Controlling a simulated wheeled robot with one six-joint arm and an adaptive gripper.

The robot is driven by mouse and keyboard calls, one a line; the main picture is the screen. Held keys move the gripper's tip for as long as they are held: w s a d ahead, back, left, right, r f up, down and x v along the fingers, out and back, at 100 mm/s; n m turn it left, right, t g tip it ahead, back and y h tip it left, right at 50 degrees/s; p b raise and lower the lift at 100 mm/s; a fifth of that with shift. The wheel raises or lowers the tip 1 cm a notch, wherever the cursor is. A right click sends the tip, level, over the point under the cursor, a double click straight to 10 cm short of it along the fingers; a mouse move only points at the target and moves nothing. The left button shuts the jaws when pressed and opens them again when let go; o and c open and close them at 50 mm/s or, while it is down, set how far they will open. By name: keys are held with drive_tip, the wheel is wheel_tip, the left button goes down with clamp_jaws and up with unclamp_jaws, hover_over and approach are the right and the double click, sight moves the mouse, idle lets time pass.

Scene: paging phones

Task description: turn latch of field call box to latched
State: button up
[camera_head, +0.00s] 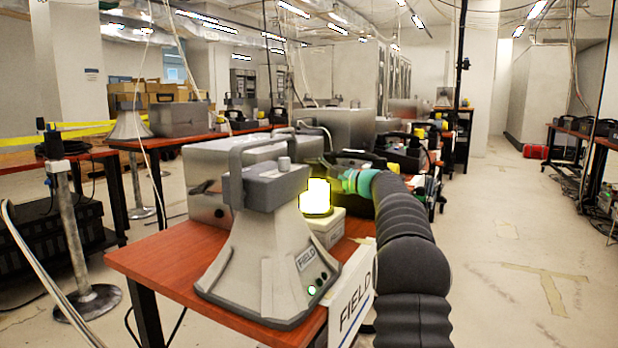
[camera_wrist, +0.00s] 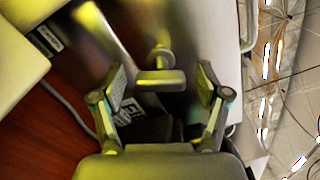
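In the wrist view, a small T-shaped latch (camera_wrist: 160,78) stands out from a shiny metal face of a box (camera_wrist: 195,25), which I take to be the field call box. Its bar runs across the picture, with a round hub just above it. My gripper (camera_wrist: 162,84) is open, one finger on each side of the latch, with gaps between both fingers and the bar. In the head view, a silver metal box (camera_head: 205,182) stands on the red-brown table.
A grey flared phone stand marked FIELD (camera_head: 262,265) stands at the table's (camera_head: 165,262) front. A glowing yellow beacon (camera_head: 316,197) on a pale box (camera_head: 328,230) stands close beside my arm. The aisle floor (camera_head: 500,250) at right is clear.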

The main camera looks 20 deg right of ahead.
drive_tip(key=v, duration=1.2)
